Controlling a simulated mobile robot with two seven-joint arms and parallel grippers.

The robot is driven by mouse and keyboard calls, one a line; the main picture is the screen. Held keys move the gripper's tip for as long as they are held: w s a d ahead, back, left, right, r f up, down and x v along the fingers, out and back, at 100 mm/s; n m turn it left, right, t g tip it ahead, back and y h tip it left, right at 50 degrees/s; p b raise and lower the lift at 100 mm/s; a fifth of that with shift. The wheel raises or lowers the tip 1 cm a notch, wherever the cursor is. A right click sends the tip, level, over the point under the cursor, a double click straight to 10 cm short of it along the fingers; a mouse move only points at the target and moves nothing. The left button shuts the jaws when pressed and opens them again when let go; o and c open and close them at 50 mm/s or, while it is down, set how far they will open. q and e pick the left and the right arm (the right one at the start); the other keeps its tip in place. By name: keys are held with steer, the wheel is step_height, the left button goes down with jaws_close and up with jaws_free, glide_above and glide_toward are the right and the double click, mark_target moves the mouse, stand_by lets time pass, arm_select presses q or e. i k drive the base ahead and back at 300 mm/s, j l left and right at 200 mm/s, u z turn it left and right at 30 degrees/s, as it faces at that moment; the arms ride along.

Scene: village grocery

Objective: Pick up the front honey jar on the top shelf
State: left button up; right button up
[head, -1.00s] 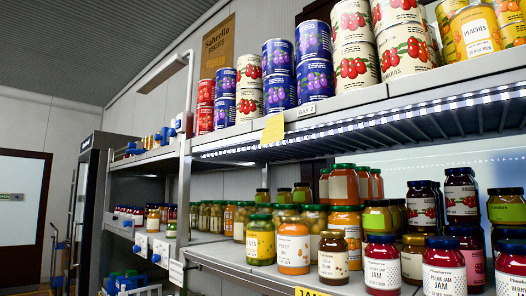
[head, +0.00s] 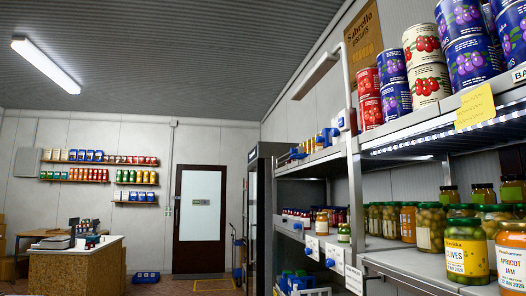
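No jar that I can make out as honey shows now. At the right edge, the shelf below the cans (head: 420,262) bears a green-lidded olives jar (head: 466,250) in front and an apricot jam jar (head: 512,262), cut off by the picture edge. Behind them stand small dark-lidded jars (head: 483,194) whose labels are too small to read. The top level of this rack holds stacked cans, with blue plum cans (head: 465,60) and white cherry cans (head: 427,82). Neither of my grippers is in view.
A further rack (head: 325,160) with small jars and blue items stands beyond. A dark cabinet (head: 262,200) is beside it. A door (head: 200,215) is in the back wall. A counter (head: 75,268) stands at the left, below wall shelves (head: 98,162). Floor between counter and racks looks open.

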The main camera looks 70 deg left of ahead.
mark_target(318, 146)
steer(key=u, duration=1.85)
steer(key=i+j+u, duration=0.35)
steer(key=i, duration=0.15)
steer(key=i+j+u, duration=0.2)
steer(key=i+u, duration=0.15)
steer(key=i, duration=0.25)
steer(key=i+j+u, duration=0.1)
steer(key=i+u, duration=0.2)
steer(key=i, duration=0.25)
steer(key=i+j+z, duration=0.15)
steer(key=i, duration=0.5)
steer(key=i+j+z, duration=0.15)
steer(key=i, duration=0.45)
steer(key=i+j+z, duration=0.1)
steer(key=i+z, duration=0.15)
steer(key=z, duration=0.15)
steer(key=i+j+z, duration=0.1)
steer(key=z, duration=0.35)
steer(key=i+j+z, duration=0.4)
steer(key=j+z, duration=0.15)
steer(key=z, duration=0.25)
steer(key=i+j+z, duration=0.2)
steer(key=j+z, duration=0.2)
